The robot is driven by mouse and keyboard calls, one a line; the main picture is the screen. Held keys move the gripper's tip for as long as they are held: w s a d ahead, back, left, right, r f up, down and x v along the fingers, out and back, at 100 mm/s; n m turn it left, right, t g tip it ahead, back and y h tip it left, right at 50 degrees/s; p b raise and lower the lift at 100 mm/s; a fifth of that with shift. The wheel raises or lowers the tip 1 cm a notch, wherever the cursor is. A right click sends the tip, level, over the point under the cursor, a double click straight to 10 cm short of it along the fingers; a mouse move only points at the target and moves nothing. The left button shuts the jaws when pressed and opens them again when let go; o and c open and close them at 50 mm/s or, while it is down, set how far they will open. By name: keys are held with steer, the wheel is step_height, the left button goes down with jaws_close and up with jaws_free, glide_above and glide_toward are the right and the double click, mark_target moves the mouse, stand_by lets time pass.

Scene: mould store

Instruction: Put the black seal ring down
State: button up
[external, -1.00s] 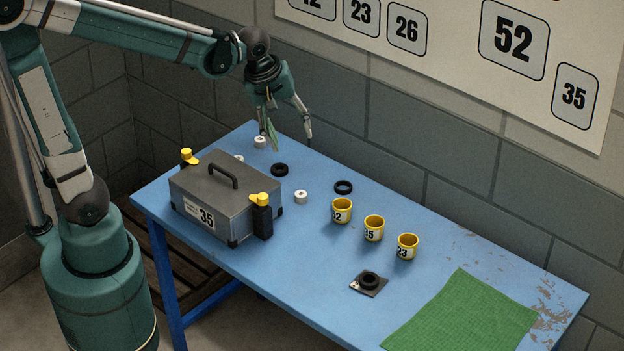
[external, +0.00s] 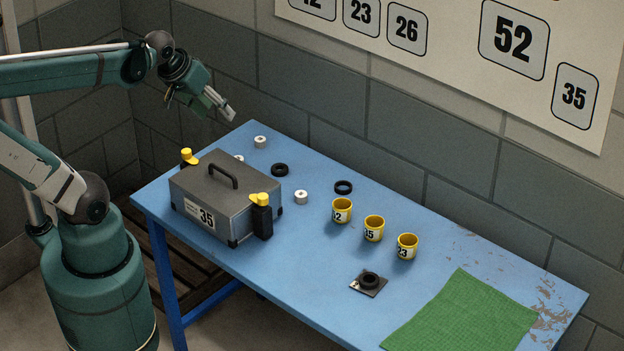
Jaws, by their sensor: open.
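Three black rings show in the external view. One black ring (external: 280,169) lies flat on the blue table right of the grey box's far end. A second black ring (external: 343,187) lies flat behind the yellow cups. A third black ring (external: 370,279) sits on a small dark square plate (external: 356,286) near the table's front edge. I cannot tell which one the task means. My gripper (external: 229,113) is open, in the air above the table's far left end, apart from all the rings. No object shows between its fingers.
The grey box (external: 208,202) with a handle, label 35 and yellow-topped clamps stands at the left. White rings (external: 301,197) lie near it. Three yellow numbered cups (external: 374,229) stand mid-table. A green mat (external: 465,315) lies at the right. The wall is close behind.

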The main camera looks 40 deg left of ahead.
steer(key=shift+m+t, duration=0.4)
steer(key=shift+m, duration=0.5)
steer(key=shift+s+a+f, duration=0.1)
steer(key=shift+s+a, duration=0.55)
steer(key=shift+a, duration=0.2)
steer(key=shift+s+a+f, duration=0.1)
steer(key=shift+s+a, duration=0.5)
steer(key=shift+a, duration=0.2)
